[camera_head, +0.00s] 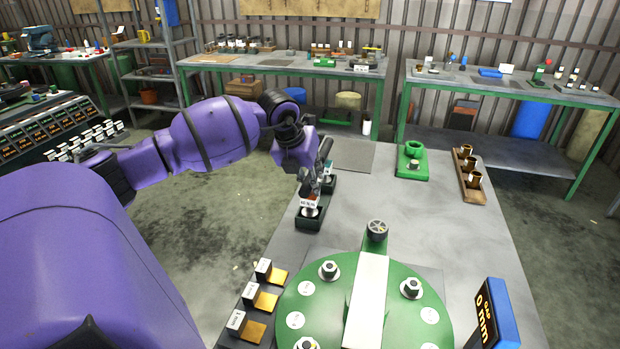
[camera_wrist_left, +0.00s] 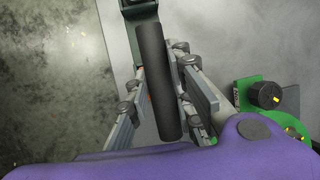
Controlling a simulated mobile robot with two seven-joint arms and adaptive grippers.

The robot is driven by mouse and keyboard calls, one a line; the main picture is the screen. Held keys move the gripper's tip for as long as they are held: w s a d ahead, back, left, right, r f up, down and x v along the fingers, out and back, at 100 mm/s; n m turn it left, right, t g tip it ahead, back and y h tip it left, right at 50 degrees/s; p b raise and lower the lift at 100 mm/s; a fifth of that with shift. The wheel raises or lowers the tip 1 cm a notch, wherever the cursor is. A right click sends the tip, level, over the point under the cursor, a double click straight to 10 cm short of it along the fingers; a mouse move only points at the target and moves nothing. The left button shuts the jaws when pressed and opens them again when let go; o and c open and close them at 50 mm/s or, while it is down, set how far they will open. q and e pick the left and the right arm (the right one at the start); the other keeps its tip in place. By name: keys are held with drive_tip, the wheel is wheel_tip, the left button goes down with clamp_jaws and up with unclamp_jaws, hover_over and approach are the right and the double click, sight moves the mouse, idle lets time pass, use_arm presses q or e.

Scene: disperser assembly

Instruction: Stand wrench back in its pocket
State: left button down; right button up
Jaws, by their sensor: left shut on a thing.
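My left gripper (camera_head: 313,184) is low over the dark green holder block (camera_head: 307,223) near the table's left edge. Its fingers are shut on the wrench, whose black handle (camera_wrist_left: 158,85) runs between them in the left wrist view. The handle (camera_head: 325,148) sticks up, tilted, beside the gripper in the head view. The holder block also shows at the top of the wrist view (camera_wrist_left: 138,14). The wrench's lower end and the pocket are hidden by the fingers, so I cannot tell whether it is inside. My right gripper is not in view.
A green flanged disc (camera_head: 320,318) with bolts and a pale bar fills the table front. Labelled blocks (camera_head: 262,297) stand left of it, a blue gap display (camera_head: 497,315) right. A green fixture (camera_head: 412,165) and brown cup rack (camera_head: 468,180) stand at the back right. The table's middle is clear.

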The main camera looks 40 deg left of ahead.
use_arm(q)
drive_tip(key=c, duration=1.5)
unclamp_jaws()
drive_tip(key=shift+f, duration=0.1)
drive_tip(key=shift+c, duration=0.2)
drive_tip(key=p+v, duration=0.1)
drive_tip(key=v, duration=1.1)
